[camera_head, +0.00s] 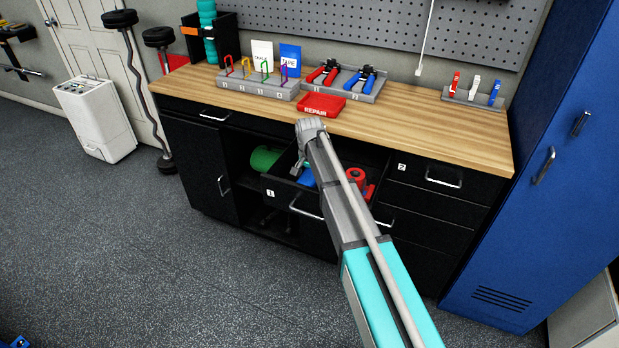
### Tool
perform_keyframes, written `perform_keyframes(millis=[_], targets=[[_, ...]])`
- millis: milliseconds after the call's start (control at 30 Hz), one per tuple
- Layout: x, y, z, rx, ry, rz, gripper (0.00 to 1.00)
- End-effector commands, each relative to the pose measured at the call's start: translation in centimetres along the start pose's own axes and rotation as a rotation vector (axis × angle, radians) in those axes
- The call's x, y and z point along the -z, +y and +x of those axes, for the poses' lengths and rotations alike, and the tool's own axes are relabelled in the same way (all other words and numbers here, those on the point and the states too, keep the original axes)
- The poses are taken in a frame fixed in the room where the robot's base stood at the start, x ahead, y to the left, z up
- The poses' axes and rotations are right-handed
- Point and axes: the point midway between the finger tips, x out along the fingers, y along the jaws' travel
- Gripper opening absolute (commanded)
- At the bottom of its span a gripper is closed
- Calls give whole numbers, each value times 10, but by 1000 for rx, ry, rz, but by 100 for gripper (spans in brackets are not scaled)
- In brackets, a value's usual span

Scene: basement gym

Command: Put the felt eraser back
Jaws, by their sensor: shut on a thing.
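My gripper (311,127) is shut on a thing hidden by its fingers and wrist. It is above the back of the open drawer labelled 1 (270,194), near the bench's front edge. I cannot make out a felt eraser anywhere. In the drawer, a blue thing (307,179) shows just left of my arm, partly hidden. A red thing with a round top (359,181) lies to the right of my arm. My arm hides the middle of the drawer.
On the wooden bench top (430,133) stand a red REPAIR tray (322,103), a grey rack with coloured hoops (255,88), a plier holder (353,91) and a marker holder (474,97). Drawer 2 (424,176) is shut. A blue locker (550,160) borders the right.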

Motion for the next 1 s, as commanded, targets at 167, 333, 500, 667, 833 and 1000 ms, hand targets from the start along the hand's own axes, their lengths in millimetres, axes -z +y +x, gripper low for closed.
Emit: perform_keyframes(millis=[167, 333, 500, 667, 833, 1000], targets=[[0, 0, 3, 0, 0, 0, 87], [0, 0, 3, 0, 0, 0, 100], [0, 0, 3, 0, 0, 0, 100], [0, 0, 2, 0, 0, 0, 100], [0, 0, -1, 0, 0, 0, 100], [0, 0, -10, 0, 0, 0, 100]])
